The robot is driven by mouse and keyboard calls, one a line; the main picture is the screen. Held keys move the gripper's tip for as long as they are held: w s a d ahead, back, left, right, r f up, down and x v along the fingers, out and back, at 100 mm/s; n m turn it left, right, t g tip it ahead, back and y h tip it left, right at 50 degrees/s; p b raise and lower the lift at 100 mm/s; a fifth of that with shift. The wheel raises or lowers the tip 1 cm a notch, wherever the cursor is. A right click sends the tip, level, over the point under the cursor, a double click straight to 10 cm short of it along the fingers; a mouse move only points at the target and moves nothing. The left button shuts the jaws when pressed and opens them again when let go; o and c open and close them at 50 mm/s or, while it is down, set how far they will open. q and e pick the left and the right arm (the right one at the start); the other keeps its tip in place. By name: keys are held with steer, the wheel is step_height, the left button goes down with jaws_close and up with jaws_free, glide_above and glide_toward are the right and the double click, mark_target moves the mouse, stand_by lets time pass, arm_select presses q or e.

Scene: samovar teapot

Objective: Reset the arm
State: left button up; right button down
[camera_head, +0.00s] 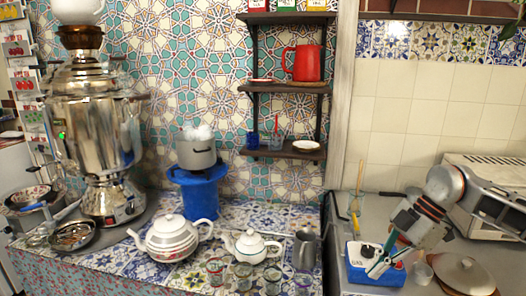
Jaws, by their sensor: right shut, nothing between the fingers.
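My right gripper (381,262) is at the lower right, pointing down and to the left over a small blue box (395,277) on the grey counter. Its fingers are together with nothing between them. I cannot tell whether the fingertips touch the box or what is in it. My left gripper is not in view. A silver samovar (92,130) stands at the left. A large white teapot (172,238) with coloured bands and a smaller white teapot (250,247) stand on the tiled counter.
A grey pot (196,153) sits on a blue stand (198,195). Several glasses (243,277) and a metal jug (305,249) stand at the front. Wall shelves hold a red jug (304,63). A lidded pot (465,275) and a metal appliance (490,200) are close to my right arm.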

steer(key=s+a+f+t+y, duration=0.1)
steer(key=s+a+t+y, duration=0.2)
steer(key=a+y, duration=0.7)
steer(key=s+a+t+y, duration=0.2)
steer(key=a+t+y, duration=0.1)
steer(key=a, duration=1.2)
steer(key=d+f+m+t+h, duration=0.9)
steer(key=f+m+t+h, duration=0.15)
steer(key=f+m, duration=0.2)
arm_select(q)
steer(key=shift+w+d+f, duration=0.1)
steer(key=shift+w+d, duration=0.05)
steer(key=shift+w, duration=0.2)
arm_select(e)
steer(key=s+d+f+m+g+h, duration=0.1)
steer(key=s+d+f+h, duration=0.1)
steer(key=f, duration=0.4)
steer(key=s+d+f+m+g+h, duration=0.1)
steer(key=s+d+f+g+h, duration=0.1)
steer(key=s+d+f, duration=0.2)
steer(key=s+d+f+m+g+h, duration=0.1)
steer(key=s+d+f+g+h, duration=0.1)
steer(key=s+f, duration=0.6)
steer(key=shift+s+d+f, duration=0.15)
steer(key=shift+d+f, duration=0.45)
steer(key=shift+d, duration=0.2)
